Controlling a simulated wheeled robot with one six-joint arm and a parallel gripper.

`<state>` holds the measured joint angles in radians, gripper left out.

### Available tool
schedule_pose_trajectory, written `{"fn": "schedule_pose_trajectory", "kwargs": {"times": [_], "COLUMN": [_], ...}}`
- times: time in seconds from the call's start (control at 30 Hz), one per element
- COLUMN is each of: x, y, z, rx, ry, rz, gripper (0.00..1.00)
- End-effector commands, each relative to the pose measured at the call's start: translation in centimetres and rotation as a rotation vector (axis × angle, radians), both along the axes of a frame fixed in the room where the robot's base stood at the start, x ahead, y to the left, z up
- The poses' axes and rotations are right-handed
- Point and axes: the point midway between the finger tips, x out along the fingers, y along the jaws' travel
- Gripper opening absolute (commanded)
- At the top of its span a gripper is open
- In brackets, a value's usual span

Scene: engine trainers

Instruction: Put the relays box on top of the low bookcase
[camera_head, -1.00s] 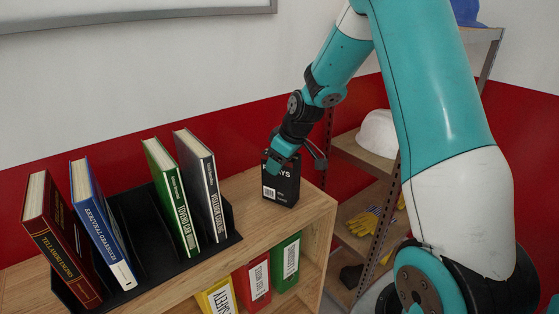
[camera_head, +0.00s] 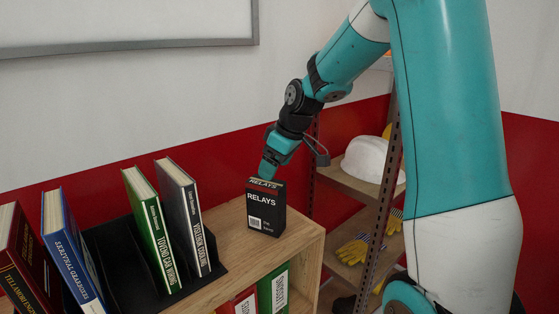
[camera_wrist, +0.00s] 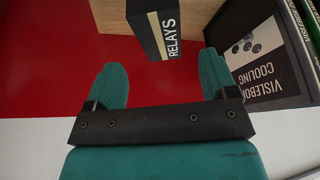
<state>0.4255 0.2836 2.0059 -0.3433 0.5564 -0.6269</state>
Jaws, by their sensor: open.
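The relays box (camera_head: 266,212) is black with white lettering and a red stripe near its top. It stands upright on the wooden top of the low bookcase (camera_head: 290,243), near the right end. In the wrist view the box (camera_wrist: 158,32) shows beyond the fingertips, apart from them. My gripper (camera_head: 267,170) is behind and just above the box in the head view. Its two teal fingers (camera_wrist: 163,85) are spread wide with nothing between them.
A black book rack (camera_head: 130,270) with several books stands left of the box. Binders (camera_head: 273,290) fill the shelf below. A metal shelf unit with a white helmet (camera_head: 372,158) and gloves (camera_head: 355,249) stands to the right. A red and white wall is behind.

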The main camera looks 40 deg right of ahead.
Motion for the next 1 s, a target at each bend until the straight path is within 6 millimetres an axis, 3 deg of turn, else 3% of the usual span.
{"fn": "schedule_pose_trajectory", "kwargs": {"times": [0.13,0.37,0.47,0.53,0.63,0.7,0.8,0.9,1.0], "x": [-0.7,-1.2,-2.0,-3.5,-7.9,-12.1,-18.2,-22.8,-25.1], "y": [-0.4,-0.3,2.4,6.5,13.9,18.3,22.6,24.7,25.3], "z": [2.0,3.1,3.4,3.7,4.0,3.9,3.4,2.7,2.4], "rx": [-0.001,0.001,0.019,0.046,0.095,0.124,0.151,0.163,0.166], "ry": [-0.004,0.001,0.014,0.035,0.09,0.139,0.21,0.265,0.295], "rz": [-0.002,0.003,0.026,0.058,0.118,0.158,0.206,0.237,0.248], "gripper": [0.79,0.79,0.79,0.79,0.79,0.79,0.79,0.79,0.79]}}
